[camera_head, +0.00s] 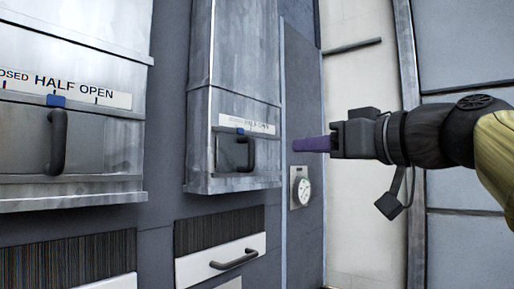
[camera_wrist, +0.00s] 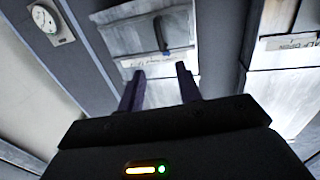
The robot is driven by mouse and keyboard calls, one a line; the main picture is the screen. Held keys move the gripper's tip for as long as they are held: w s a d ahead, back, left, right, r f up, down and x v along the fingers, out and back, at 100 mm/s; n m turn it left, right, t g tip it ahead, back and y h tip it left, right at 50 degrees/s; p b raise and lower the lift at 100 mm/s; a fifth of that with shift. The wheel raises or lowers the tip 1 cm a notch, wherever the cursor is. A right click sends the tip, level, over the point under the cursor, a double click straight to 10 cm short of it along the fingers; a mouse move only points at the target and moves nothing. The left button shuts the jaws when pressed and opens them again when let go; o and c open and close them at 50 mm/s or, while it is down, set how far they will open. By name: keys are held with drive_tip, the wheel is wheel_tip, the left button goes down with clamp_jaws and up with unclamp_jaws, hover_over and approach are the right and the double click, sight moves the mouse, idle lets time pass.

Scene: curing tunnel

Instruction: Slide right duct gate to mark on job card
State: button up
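The right duct gate (camera_head: 228,158) is a grey plate with a dark upright handle (camera_head: 250,154), low on the right metal duct (camera_head: 235,60). Its blue pointer (camera_head: 240,131) sits near the left part of a white scale label (camera_head: 262,127), whose words are too small to read. My gripper (camera_head: 295,144) is to the right of the handle, apart from it, with purple fingers pointing left. In the wrist view my gripper (camera_wrist: 158,80) is open and empty, its fingers spread below the gate's handle (camera_wrist: 159,33) and blue pointer (camera_wrist: 166,53). I see no job card.
A round gauge (camera_head: 302,187) hangs below my gripper. A white drawer-like panel with a black handle (camera_head: 234,259) is below the right duct.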

sight(254, 151)
drive_tip(key=p+x, duration=0.6)
drive_tip(key=x, duration=0.9)
clamp_jaws()
